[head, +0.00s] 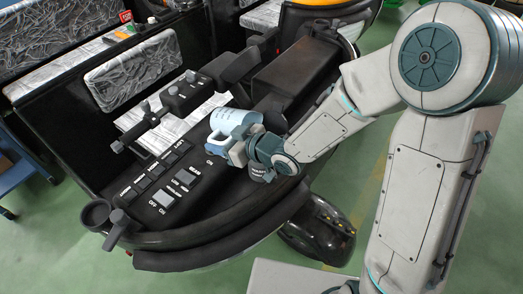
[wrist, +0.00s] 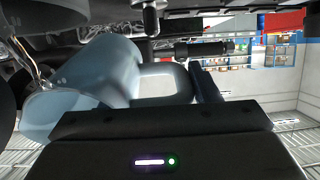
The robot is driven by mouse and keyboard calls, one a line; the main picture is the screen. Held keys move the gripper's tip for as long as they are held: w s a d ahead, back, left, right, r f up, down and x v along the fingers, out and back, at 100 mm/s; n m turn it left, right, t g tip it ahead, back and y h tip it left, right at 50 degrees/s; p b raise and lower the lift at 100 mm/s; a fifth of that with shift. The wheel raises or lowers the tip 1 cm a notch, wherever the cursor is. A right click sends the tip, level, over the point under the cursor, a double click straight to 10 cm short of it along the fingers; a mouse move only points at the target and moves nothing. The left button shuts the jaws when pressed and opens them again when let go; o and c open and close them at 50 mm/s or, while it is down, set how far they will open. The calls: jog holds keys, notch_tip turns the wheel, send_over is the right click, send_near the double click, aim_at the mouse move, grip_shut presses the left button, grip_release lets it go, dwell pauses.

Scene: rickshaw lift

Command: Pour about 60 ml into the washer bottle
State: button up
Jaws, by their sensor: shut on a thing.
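A light blue jug (head: 234,122) is in my gripper (head: 238,152), above the dark dashboard. In the wrist view, the jug (wrist: 98,75) is tilted, with its mouth toward the lower left. My gripper (wrist: 195,95) is shut on its handle. A thin shiny strand (wrist: 32,58) runs from near the jug's rim to the upper left; it looks like liquid, but I cannot be sure. The washer bottle cannot be picked out for certain. A dark part with white lettering (head: 259,176) shows just below my gripper, mostly hidden by it. The liquid level is not visible.
The dashboard carries a labelled switch panel (head: 168,187) left of the jug and a handlebar (head: 150,128) behind it. A dark seat-like block (head: 297,68) stands behind the gripper. A dark rounded lamp or fender (head: 316,230) is below. Green floor (head: 215,278) is open at the front.

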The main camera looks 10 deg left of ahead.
jog(key=shift+f+y+b, duration=0.1)
jog(key=shift+y+b, duration=0.2)
jog(key=shift+b, duration=0.1)
jog(key=shift+s+d+r+y+b, duration=0.15)
jog(key=shift+d+r+y+b, duration=0.25)
jog(key=shift+r, duration=0.2)
dwell(0.5)
jog(key=shift+r+t+y, duration=0.3)
jog(key=shift+r, duration=0.05)
dwell(0.5)
jog(key=shift+a+f+h+p, duration=0.45)
jog(key=shift+h+p, duration=0.05)
jog(key=shift+p, duration=0.2)
jog(key=h+p, duration=0.1)
jog(key=g+h+p, duration=0.2)
jog(key=shift+w+a+r+h+p, duration=0.1)
jog(key=shift+w+h+p, duration=0.2)
jog(key=shift+p, duration=0.1)
jog(key=shift+r+h, duration=0.3)
jog(key=shift+h, duration=0.3)
dwell(1.1)
